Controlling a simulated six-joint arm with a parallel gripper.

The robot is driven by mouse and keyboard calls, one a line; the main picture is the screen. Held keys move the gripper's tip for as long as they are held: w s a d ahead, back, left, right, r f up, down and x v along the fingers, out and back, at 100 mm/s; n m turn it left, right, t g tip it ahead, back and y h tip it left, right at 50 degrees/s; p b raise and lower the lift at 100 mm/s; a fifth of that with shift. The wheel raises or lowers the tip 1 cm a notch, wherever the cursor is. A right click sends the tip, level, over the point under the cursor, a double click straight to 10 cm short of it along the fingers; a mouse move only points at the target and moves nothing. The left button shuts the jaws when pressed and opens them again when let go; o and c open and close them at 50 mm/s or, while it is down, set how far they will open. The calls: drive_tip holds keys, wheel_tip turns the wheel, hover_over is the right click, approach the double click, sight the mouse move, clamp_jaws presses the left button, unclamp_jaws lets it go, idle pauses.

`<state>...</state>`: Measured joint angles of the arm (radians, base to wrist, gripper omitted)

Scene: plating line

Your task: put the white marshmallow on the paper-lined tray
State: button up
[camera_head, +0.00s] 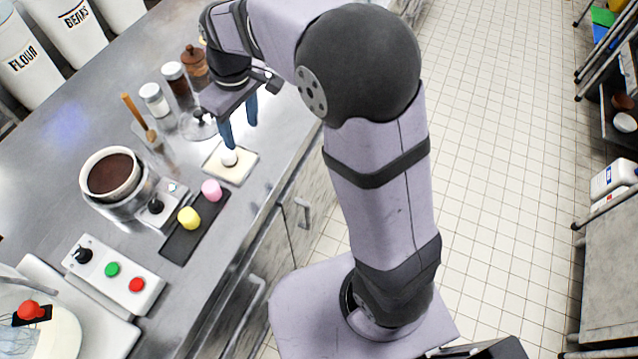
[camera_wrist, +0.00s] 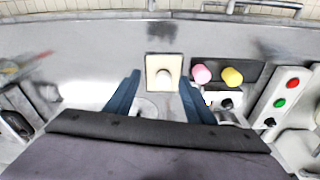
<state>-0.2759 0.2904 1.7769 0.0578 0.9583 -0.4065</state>
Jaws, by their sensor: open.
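The white marshmallow (camera_head: 229,158) rests on the small paper-lined tray (camera_head: 243,174) on the steel counter. In the wrist view the marshmallow (camera_wrist: 164,77) stands near the middle of the tray (camera_wrist: 151,60), between the lines of my fingers. My gripper (camera_head: 238,134) is open above the tray's far edge, with its blue fingertips apart and close to the marshmallow. In the wrist view my gripper (camera_wrist: 161,80) has one finger on each side of the tray, and nothing is held between them.
A dark slate (camera_head: 180,241) beside the tray bears a pink marshmallow (camera_head: 211,190) and a yellow one (camera_head: 189,218). A pot of dark sauce (camera_head: 97,160) stands left of it. Several jars (camera_head: 154,98) stand behind. A button box (camera_head: 112,275) is at the lower left.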

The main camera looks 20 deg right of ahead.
drive_tip(key=s+d+f+m, duration=0.3)
drive_tip(key=s+d, duration=0.3)
drive_tip(key=s, duration=0.3)
drive_tip(key=s+d+f+m+g, duration=0.1)
drive_tip(key=s+d+f+m, duration=0.3)
drive_tip(key=s+d, duration=0.3)
drive_tip(key=s, duration=0.3)
drive_tip(key=shift+h, duration=0.4)
drive_tip(key=shift+s, duration=0.1)
